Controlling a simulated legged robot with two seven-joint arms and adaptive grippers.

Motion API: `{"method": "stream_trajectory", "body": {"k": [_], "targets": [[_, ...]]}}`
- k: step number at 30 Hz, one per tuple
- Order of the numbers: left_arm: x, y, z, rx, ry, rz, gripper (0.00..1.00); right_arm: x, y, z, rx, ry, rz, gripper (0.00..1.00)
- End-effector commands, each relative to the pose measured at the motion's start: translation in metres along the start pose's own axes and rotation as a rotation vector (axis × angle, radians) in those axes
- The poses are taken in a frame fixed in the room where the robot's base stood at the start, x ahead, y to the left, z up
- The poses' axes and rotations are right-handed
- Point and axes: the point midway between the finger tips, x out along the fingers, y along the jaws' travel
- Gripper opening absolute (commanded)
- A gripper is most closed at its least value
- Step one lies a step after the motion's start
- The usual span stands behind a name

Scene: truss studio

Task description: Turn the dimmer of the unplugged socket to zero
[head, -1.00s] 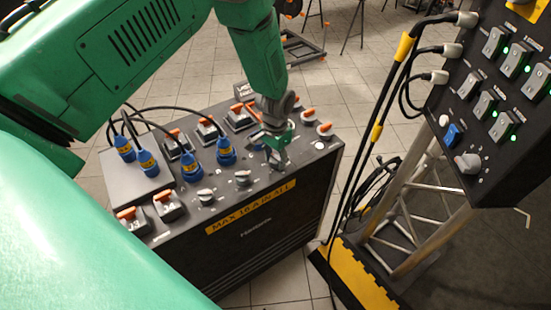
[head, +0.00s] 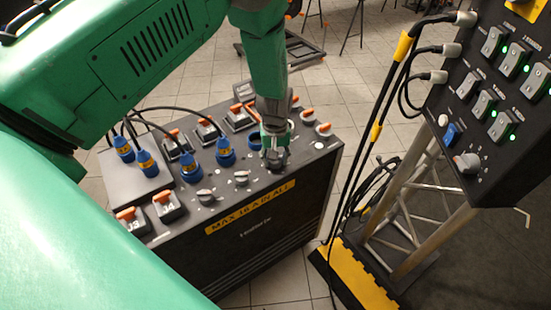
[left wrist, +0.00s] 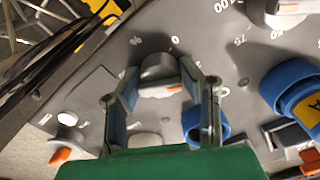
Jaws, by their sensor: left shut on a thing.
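The grey dimmer box (head: 300,240) stands on the tiled floor with a row of knobs along its near top edge. An open blue socket with no plug (head: 255,141) sits behind my left gripper (head: 273,160); it partly shows in the left wrist view (left wrist: 192,124). My left gripper points down and is shut on the grey dimmer knob below that socket. In the left wrist view the knob (left wrist: 157,67) lies between the two fingers, with a pale pointer stripe. Printed numbers, including a 0, surround it. Its exact setting is hard to read. My right gripper is out of view.
Blue plugs (head: 190,167) (head: 225,153) and two other dimmer knobs (head: 206,196) (head: 241,178) sit to the left. Orange-handled switches (head: 208,130) stand behind. A black panel (head: 490,110) with lit switches and hanging cables stands at right on a metal truss.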

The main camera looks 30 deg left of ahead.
Motion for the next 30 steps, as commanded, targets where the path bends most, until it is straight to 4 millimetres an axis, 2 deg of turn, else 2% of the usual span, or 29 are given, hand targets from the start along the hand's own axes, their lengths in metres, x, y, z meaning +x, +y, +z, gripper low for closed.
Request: {"method": "stream_trajectory", "body": {"k": [1, 18, 30], "targets": [[-0.004, 0.0035, -0.0067, -0.046, 0.018, 0.01, 0.05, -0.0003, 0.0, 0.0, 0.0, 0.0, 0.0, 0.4], [-0.0049, 0.0032, -0.0072, -0.581, 0.016, 0.014, 0.05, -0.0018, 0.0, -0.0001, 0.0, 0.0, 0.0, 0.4], [-0.0051, 0.0028, -0.0076, -0.863, 0.016, 0.016, 0.05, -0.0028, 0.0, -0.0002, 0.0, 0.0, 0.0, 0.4]]}}
